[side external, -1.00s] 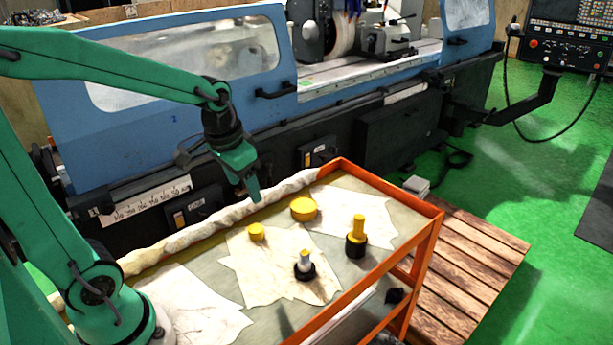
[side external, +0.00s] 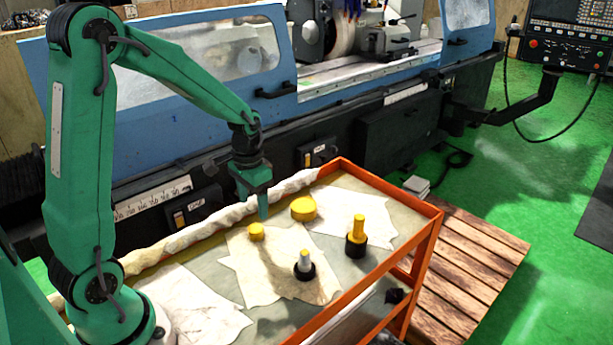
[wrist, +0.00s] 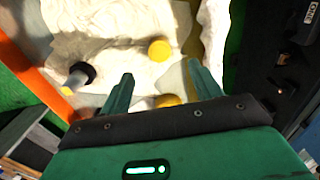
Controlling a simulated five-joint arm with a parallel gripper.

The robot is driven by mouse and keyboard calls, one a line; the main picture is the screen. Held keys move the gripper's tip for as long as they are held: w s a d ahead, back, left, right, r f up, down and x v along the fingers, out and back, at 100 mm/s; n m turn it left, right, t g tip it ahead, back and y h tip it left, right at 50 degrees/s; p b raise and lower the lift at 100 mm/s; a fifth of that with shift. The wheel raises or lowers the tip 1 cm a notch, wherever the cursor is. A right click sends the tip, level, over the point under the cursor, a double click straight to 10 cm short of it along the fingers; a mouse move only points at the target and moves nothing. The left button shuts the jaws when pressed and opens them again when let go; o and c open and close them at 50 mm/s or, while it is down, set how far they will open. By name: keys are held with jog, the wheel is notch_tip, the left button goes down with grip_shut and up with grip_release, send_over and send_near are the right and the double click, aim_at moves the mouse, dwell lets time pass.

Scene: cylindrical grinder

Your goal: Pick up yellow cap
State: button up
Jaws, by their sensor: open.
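Two round yellow caps lie on the cart top. The smaller yellow cap (side external: 257,232) is at the left, on a pale cloth. The larger yellow cap (side external: 303,209) is to its right near the back edge. My gripper (side external: 264,214) points down, just behind and above the smaller cap, left of the larger one. In the wrist view my gripper (wrist: 158,72) is open and empty. The smaller cap (wrist: 159,49) shows beyond the fingertips, and the larger cap (wrist: 167,101) shows between the fingers, partly hidden by the gripper body.
A grey-and-black tool piece (side external: 304,266) and a yellow-and-black one (side external: 357,238) stand upright toward the front. An orange rim (side external: 395,242) borders the cart, with rolled cloth (side external: 205,232) along the back edge. The blue grinder (side external: 160,110) stands close behind. The left cart top is clear of parts.

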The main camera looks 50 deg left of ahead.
aim_at(255, 228)
jog(key=shift+s+f, duration=0.1)
jog(key=shift+f, duration=3.7)
jog(key=c, duration=1)
